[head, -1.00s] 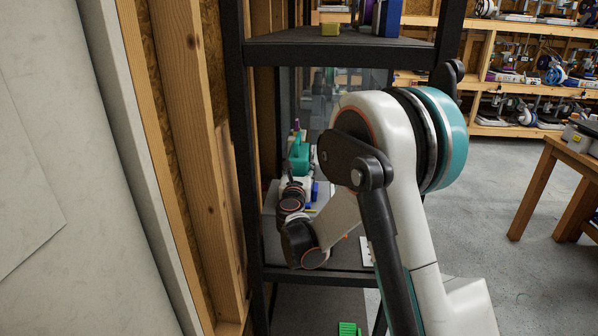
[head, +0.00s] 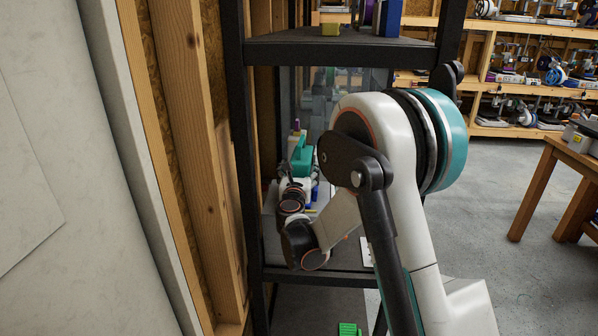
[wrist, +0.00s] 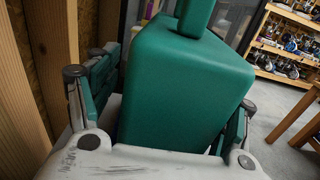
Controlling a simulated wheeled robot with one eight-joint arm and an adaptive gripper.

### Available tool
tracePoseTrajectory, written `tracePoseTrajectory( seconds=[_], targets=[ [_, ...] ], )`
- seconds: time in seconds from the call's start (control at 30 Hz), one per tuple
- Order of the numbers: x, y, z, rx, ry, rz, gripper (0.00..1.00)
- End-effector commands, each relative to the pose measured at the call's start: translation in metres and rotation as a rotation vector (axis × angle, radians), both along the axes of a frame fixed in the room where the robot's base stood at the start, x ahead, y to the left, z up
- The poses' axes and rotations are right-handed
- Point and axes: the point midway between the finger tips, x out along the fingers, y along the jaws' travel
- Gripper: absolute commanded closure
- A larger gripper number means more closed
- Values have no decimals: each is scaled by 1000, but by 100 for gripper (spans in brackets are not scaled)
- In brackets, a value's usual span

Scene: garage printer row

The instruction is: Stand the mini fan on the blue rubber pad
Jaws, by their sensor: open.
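My gripper (wrist: 165,128) is open, with one finger on each side of a large teal-green body with a narrower upright piece (wrist: 192,75) on top. It fills the middle of the wrist view; I cannot tell for sure that it is the mini fan. No clear gap shows at its lower sides, and contact cannot be told. In the head view the teal piece (head: 301,154) stands on the middle shelf, just beyond my gripper (head: 298,180). A small blue patch (head: 315,192) shows beside the gripper; whether it is the rubber pad is unclear. My arm hides much of this shelf.
A black-framed shelf rack (head: 340,50) surrounds the arm, with its upper board above the gripper. Wooden studs (head: 190,130) stand close on the left. A wooden table (head: 570,160) stands right.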

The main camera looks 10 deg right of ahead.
Motion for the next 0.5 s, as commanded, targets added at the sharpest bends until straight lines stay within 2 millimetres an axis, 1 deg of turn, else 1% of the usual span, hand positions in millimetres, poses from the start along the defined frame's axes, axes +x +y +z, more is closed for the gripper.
tracePoseTrajectory(
  seconds=[0.03, 0.07, 0.4, 0.5],
  targets=[
    [0, 0, 7, -1, 0, -1, 26],
    [-3, 1, 8, -1, 0, 0, 26],
    [-73, 24, 7, 0, 0, 1, 26],
    [-89, 30, 6, 0, 0, 2, 26]
  ],
)
